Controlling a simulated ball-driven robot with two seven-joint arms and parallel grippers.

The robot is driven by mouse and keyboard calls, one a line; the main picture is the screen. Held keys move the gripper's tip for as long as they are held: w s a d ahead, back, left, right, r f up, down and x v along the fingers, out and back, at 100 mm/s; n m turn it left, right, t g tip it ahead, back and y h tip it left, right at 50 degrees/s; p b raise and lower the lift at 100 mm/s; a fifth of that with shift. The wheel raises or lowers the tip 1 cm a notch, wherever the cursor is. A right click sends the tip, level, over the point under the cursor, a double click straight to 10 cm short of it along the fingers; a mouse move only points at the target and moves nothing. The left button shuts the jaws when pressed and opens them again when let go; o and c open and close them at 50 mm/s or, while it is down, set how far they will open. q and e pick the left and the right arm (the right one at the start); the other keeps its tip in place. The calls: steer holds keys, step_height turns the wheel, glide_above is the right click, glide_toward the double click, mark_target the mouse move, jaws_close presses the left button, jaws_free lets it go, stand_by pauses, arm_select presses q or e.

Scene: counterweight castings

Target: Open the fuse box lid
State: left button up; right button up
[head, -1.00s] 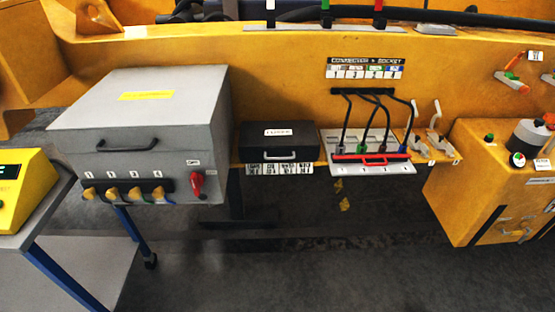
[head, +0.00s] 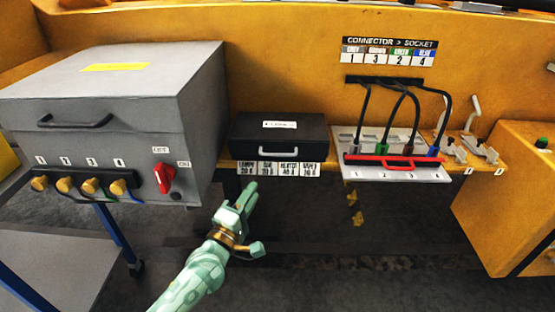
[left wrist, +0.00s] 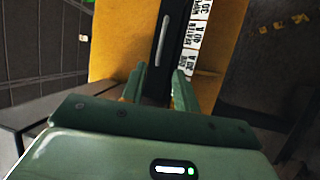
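The fuse box (head: 300,133) is a small black box with a white label on top and a silver handle (head: 277,152) on its front. Its lid is down. In the left wrist view, part of the black box (left wrist: 172,50) and its silver handle (left wrist: 164,38) show beyond my fingers. My left gripper (head: 240,200) is below and left of the box in the head view. Its two green fingers (left wrist: 158,76) stand apart with nothing held between them. They appear short of the handle. My right gripper is out of view.
A large grey box (head: 130,95) with a red switch (head: 165,178) stands left of the fuse box. A white panel (head: 400,172) with plugged cables and a red bar is to its right. Amperage labels (head: 278,169) line the yellow ledge. Open floor lies below.

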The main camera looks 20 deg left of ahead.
arm_select(q)
steer(key=b, duration=0.3)
glide_toward(279, 136)
steer(key=w+d+f, duration=0.2)
steer(key=shift+w+d+r, duration=0.25)
steer(key=shift+w+r, duration=0.2)
steer(key=shift+c, duration=0.3)
jaws_close()
